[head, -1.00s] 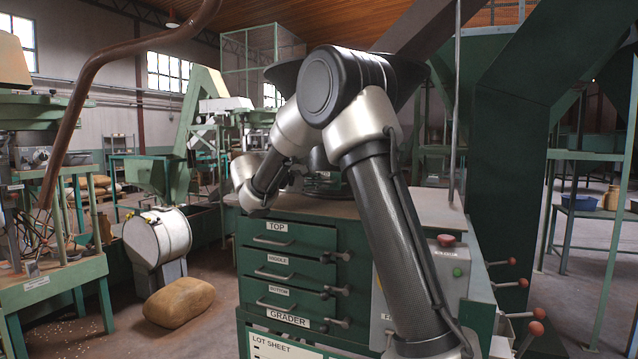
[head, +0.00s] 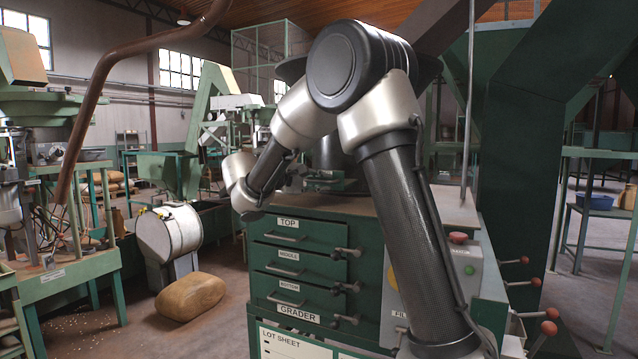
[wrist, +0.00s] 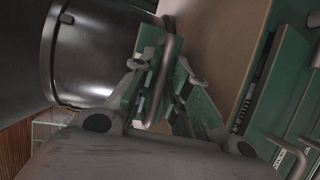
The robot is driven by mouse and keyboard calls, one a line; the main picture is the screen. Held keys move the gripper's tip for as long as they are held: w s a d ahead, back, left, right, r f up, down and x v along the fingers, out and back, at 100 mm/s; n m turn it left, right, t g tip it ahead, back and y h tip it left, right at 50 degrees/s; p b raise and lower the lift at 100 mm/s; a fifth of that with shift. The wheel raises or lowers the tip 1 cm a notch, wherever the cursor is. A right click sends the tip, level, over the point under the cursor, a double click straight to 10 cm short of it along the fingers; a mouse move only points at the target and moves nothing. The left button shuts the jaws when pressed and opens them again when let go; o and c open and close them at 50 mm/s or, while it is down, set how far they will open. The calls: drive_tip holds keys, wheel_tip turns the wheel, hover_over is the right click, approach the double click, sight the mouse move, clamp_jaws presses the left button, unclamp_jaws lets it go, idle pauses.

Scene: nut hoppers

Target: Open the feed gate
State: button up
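The feed gate appears in the wrist view as a green plate with a curved grey bar handle (wrist: 164,75), beside the rim of a dark round hopper (wrist: 95,50). In the head view a green and metal fitting (head: 328,180) shows below the hopper, on top of the grader cabinet, partly behind my arm. My gripper (wrist: 163,66) reaches toward the gate in the wrist view. Its two fingers look spread, one on each side of the handle. I cannot tell whether either finger touches it. In the head view my gripper is not clearly visible behind my wrist.
The green grader cabinet (head: 300,245) has drawers labelled TOP, MIDDLE and BOTTOM. A control box with a red button (head: 458,238) and several red-knobbed levers (head: 548,328) are at its right.

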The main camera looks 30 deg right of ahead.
drive_tip(key=v, duration=1.2)
drive_tip(key=s+d+f+n+g+y, duration=0.25)
drive_tip(key=s+f+y, duration=0.35)
drive_tip(key=s+f, duration=0.5)
drive_tip(key=s+d+f+m+t+y, duration=0.1)
drive_tip(key=s+m+y, duration=0.1)
drive_tip(key=s, duration=0.5)
drive_tip(key=s+d+f+m+y, duration=0.1)
drive_tip(key=s+d+m+y, duration=0.1)
drive_tip(key=s+y, duration=0.2)
drive_tip(key=s+d+f+m+t+y, duration=0.1)
drive_tip(key=s+m+y, duration=0.1)
drive_tip(key=s, duration=0.8)
drive_tip(key=shift+s+d+t+y, duration=0.35)
drive_tip(key=shift+s+y, duration=0.05)
drive_tip(key=shift+y, duration=0.3)
